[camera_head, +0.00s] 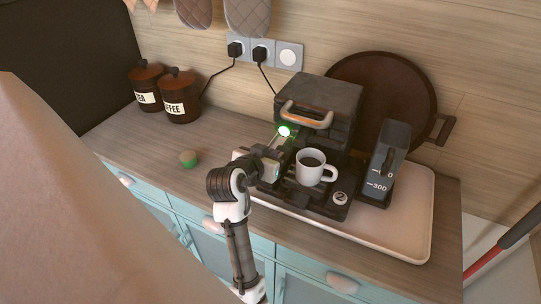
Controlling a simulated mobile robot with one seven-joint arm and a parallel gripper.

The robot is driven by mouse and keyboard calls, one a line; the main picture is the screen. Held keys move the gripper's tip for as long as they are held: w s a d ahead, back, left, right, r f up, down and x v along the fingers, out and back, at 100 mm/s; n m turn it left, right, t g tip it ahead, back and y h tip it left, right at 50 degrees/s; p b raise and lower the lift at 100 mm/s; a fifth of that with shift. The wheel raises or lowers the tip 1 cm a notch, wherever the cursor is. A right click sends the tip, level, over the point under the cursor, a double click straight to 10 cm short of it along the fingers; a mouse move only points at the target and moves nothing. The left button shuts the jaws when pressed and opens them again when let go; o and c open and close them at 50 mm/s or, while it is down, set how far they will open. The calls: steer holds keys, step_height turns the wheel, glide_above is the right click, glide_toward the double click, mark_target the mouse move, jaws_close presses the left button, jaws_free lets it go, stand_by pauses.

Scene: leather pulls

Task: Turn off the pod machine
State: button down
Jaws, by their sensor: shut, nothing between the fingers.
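The black pod machine (335,95) stands on a pale tray at the back of the counter. A copper-coloured handle runs across its front top. A round button or light (285,131) glows green on its left front. A white mug (306,175) of dark coffee stands on its drip platform. My gripper (279,141) is shut and empty at the machine's left front, its tips close to the green light. I cannot tell whether the tips touch it. My wrist hides the machine's lower left part.
A water container (387,160) stands to the machine's right on the pale tray (415,210). A small round pod-like item (340,198) lies right of the mug. Cords run to wall sockets (262,52).

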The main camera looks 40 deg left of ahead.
steer(key=f+b, duration=0.1)
steer(key=b, duration=0.1)
steer(key=shift+s+d+f+t+b, duration=0.1)
steer(key=shift+f+t+b, duration=0.25)
steer(key=shift+f+t, duration=0.05)
steer(key=shift+r+p, duration=0.3)
steer(key=shift+r, duration=0.2)
steer(key=shift+r+p, duration=0.65)
steer(key=shift+r, duration=0.1)
steer(key=shift+r, duration=0.1)
